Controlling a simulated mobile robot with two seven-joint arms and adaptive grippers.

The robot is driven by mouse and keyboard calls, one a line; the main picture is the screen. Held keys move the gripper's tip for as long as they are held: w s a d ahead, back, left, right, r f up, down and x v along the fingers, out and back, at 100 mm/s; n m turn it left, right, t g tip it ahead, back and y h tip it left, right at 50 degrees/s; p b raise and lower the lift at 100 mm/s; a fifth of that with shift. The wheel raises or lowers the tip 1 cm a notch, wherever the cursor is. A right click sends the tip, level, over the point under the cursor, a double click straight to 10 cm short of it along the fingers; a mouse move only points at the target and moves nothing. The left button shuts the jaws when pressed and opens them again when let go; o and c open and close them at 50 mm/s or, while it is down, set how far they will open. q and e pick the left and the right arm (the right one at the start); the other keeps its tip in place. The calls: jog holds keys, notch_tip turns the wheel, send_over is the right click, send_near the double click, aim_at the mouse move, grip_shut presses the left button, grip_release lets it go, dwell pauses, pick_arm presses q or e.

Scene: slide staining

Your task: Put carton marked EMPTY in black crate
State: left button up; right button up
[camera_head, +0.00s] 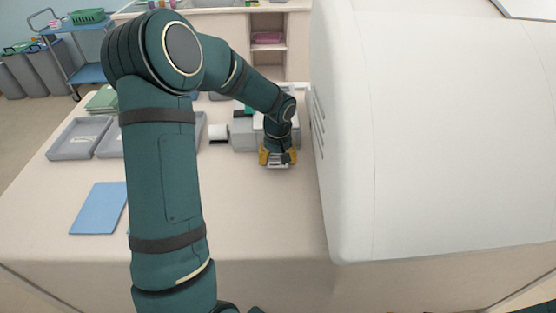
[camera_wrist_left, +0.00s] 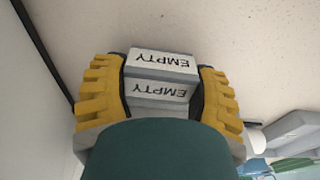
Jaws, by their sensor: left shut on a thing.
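My left gripper (camera_head: 277,158) is at the end of the left arm, low over the table beside the large white machine. Its yellow fingers are shut on a white carton marked EMPTY (camera_wrist_left: 162,62), which sits between the fingers in the left wrist view. The word EMPTY shows twice, upside down, on two of its faces. In the head view only a small pale part of the carton (camera_head: 278,164) shows below the fingers. I cannot tell whether it touches the table. No black crate can be made out in either view. My right gripper is not in view.
The large white machine (camera_head: 430,130) stands close on the right of the gripper. A grey device (camera_head: 243,136) is just left of it. A grey tray (camera_head: 63,155) and a blue mat (camera_head: 98,208) lie further left. The table front (camera_head: 265,215) is clear.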

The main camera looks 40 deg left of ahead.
pick_arm(q)
jog(key=shift+f, duration=0.35)
jog(key=shift+r, duration=0.1)
jog(key=o, duration=0.8)
